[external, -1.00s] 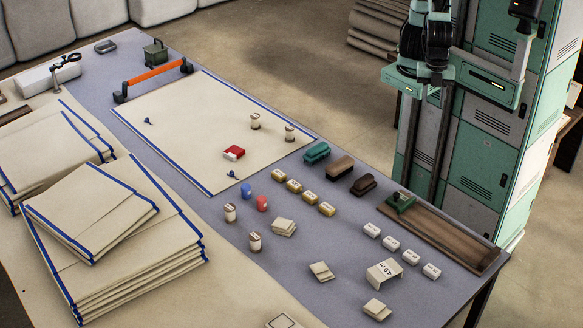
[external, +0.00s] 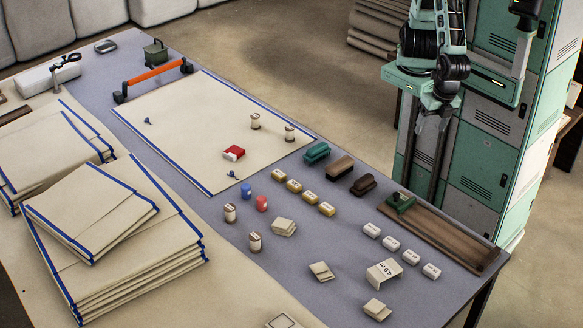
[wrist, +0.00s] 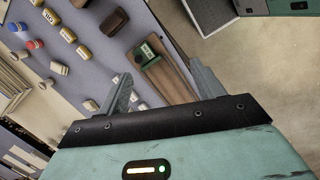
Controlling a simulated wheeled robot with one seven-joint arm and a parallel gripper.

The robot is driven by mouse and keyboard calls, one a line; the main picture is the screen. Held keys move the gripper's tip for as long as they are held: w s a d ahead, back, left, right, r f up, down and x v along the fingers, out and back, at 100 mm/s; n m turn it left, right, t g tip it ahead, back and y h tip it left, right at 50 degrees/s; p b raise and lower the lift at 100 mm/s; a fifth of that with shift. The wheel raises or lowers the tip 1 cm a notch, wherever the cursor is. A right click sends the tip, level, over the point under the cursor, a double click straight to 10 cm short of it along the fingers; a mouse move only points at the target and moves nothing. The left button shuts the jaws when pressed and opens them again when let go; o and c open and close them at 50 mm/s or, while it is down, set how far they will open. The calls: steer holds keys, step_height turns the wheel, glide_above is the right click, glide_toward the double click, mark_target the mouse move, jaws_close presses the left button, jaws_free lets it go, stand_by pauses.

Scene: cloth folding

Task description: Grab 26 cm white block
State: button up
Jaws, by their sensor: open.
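Several small white blocks lie in a slanting row on the table's right side in the external view: one (external: 371,229) at the back, two (external: 391,243) (external: 411,257) in the middle and one (external: 431,271) at the front. Their labels are too small to read, so I cannot tell which is the 26 cm one. My gripper (external: 431,128) hangs beyond the table's far right edge, above and apart from the blocks. In the wrist view my gripper (wrist: 160,78) has its fingers wide apart with nothing between them held; the left finger partly hides the white blocks.
A wooden board (external: 450,236) with a green block (external: 400,202) lies along the right edge. Yellow blocks (external: 294,186) and teal (external: 316,153) and brown (external: 340,166) pieces lie left of it. A white folded card (external: 384,273) stands close to the white blocks.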

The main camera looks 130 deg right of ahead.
steer(key=w+a+f+n+t+h+p, duration=0.25)
steer(key=w+a+f+n+t, duration=0.55)
steer(key=a+f+n, duration=0.45)
steer(key=a+f+n+t+y, duration=0.1)
steer(key=a+f+n, duration=0.1)
steer(key=a+n, duration=0.1)
steer(key=a+f+n+t+y, duration=0.1)
steer(key=a+f+n+t, duration=0.1)
steer(key=a+n, duration=0.1)
steer(key=a+f+n+t+y, duration=0.1)
steer(key=a+n+t+y, duration=0.1)
steer(key=a+n, duration=0.1)
steer(key=shift+w+a+f+n, duration=0.2)
steer(key=shift+a+f+n, duration=0.1)
steer(key=shift+f, duration=0.1)
steer(key=shift+a+f+n+y, duration=0.2)
steer(key=shift+a+n+y, duration=0.05)
steer(key=shift+a, duration=0.05)
steer(key=b, duration=0.6)
glide_toward(431, 271)
steer(key=x, duration=0.3)
steer(key=shift+d+f, duration=0.25)
steer(key=shift+f, duration=0.05)
steer(key=shift+b+x, duration=0.45)
steer(key=shift+x, duration=0.35)
steer(key=b+x, duration=0.3)
steer(key=x, duration=0.1)
steer(key=shift+w+a, duration=0.1)
steer(key=shift+w, duration=0.35)
steer(key=shift+r, duration=0.1)
